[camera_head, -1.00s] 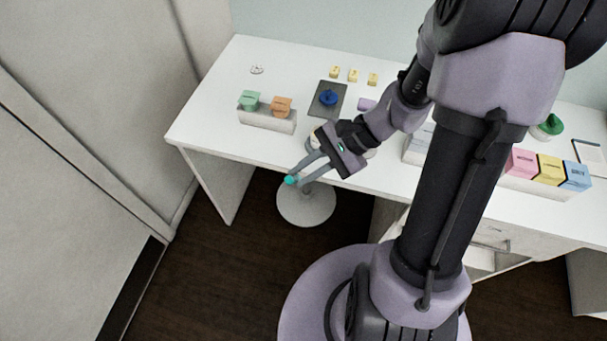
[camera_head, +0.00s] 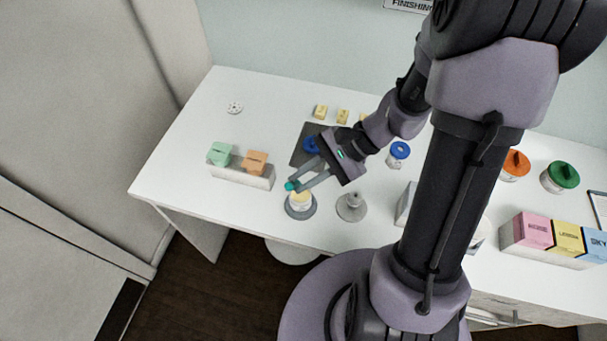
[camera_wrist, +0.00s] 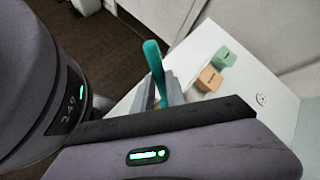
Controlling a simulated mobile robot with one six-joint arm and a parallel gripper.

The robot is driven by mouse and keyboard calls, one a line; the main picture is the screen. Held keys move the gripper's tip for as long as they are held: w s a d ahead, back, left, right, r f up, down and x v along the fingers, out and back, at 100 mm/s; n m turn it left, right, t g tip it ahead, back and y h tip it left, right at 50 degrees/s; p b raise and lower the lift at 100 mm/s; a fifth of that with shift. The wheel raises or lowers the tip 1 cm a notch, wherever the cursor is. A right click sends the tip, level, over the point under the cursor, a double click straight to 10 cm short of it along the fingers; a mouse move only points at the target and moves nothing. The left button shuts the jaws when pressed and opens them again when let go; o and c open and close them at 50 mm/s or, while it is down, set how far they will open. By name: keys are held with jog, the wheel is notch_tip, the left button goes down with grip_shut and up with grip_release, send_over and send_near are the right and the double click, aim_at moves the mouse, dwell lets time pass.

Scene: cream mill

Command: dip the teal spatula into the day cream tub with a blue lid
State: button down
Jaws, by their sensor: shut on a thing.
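My gripper (camera_head: 308,181) is shut on the teal spatula (camera_wrist: 154,62). The spatula's teal end shows at the fingertips in the head view (camera_head: 292,186). The gripper is above the front part of the white table, just over an open tub (camera_head: 300,203) with pale yellow contents. Whether the spatula touches the tub cannot be told. A blue lid (camera_head: 310,144) lies on the dark mat, partly hidden by my gripper. A blue-lidded white jar (camera_head: 399,154) stands to the right. No label shows which tub is day cream.
A grey holder (camera_head: 243,178) with a green and an orange block stands left of the gripper. A grey knobbed piece (camera_head: 351,206) is right of the open tub. Orange-lidded (camera_head: 515,165) and green-lidded (camera_head: 560,176) jars stand far right.

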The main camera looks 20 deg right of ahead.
notch_tip(320, 180, down, 6)
jog(key=b, duration=0.5)
jog(key=shift+f, duration=0.15)
notch_tip(320, 180, up, 7)
jog(key=p, duration=0.5)
jog(key=shift+p, duration=0.35)
jog(key=shift+w+d, duration=0.1)
jog(key=shift+w, duration=0.05)
